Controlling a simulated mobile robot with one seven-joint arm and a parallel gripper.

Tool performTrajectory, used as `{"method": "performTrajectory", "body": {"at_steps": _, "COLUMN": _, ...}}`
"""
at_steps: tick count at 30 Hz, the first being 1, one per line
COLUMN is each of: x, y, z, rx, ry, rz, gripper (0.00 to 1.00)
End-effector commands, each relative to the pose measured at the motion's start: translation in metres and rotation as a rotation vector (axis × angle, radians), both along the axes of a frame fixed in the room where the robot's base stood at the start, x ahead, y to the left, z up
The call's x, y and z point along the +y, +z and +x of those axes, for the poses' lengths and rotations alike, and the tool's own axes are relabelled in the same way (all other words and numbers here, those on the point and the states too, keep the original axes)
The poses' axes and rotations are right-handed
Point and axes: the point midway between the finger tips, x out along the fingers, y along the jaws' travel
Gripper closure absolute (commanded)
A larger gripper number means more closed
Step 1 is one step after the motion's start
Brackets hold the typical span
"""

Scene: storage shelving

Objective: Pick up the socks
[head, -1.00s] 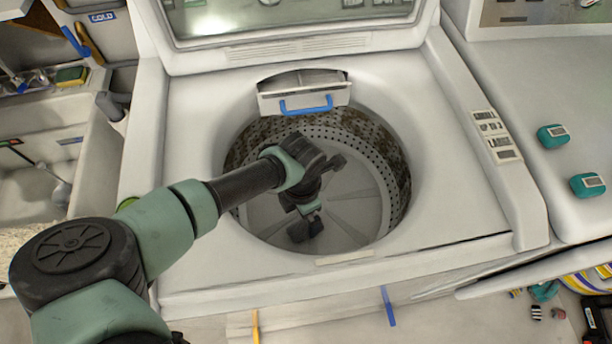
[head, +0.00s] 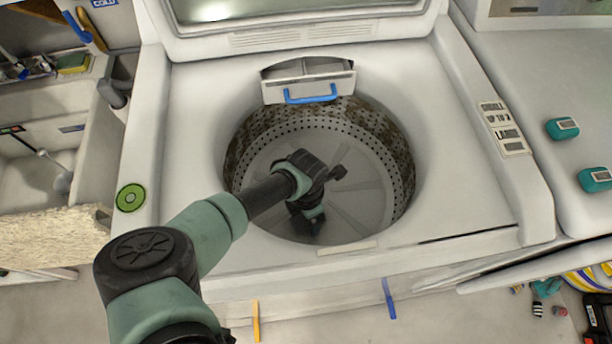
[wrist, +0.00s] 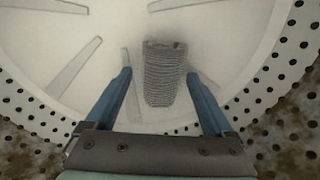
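A grey ribbed bundle that looks like the socks (wrist: 163,78) lies on the pale drum floor in the wrist view. In the head view I cannot make it out; my arm hides that part of the drum. My gripper (wrist: 158,76) is open, with one blue finger on each side of the bundle in the picture. The bundle extends a little beyond the fingertips. I cannot tell whether the fingers touch it. In the head view my gripper (head: 315,222) points down inside the washer drum, near its front side.
The perforated drum wall (head: 372,140) surrounds my gripper, with the washer's white top (head: 200,130) around the opening. A dispenser with a blue handle (head: 310,96) sits at the back rim. Two teal objects (head: 562,128) are on the machine at right. Small striped items lie on the floor (head: 538,308).

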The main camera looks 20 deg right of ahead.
Motion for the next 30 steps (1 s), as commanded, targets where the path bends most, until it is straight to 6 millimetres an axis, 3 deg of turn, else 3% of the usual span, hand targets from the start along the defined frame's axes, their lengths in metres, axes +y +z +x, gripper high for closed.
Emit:
{"method": "performTrajectory", "body": {"at_steps": 2, "x": 0.000, "y": 0.000, "z": 0.000, "rx": 0.000, "ry": 0.000, "rz": 0.000, "gripper": 0.29}}
{"method": "performTrajectory", "body": {"at_steps": 12, "x": 0.000, "y": 0.000, "z": 0.000, "rx": 0.000, "ry": 0.000, "rz": 0.000, "gripper": 0.90}}
{"method": "performTrajectory", "body": {"at_steps": 20, "x": 0.000, "y": 0.004, "z": 0.001, "rx": -0.001, "ry": 0.000, "rz": 0.000, "gripper": 0.90}}
{"method": "performTrajectory", "body": {"at_steps": 30, "x": 0.001, "y": 0.065, "z": 0.002, "rx": -0.003, "ry": -0.001, "rz": 0.000, "gripper": 0.90}}
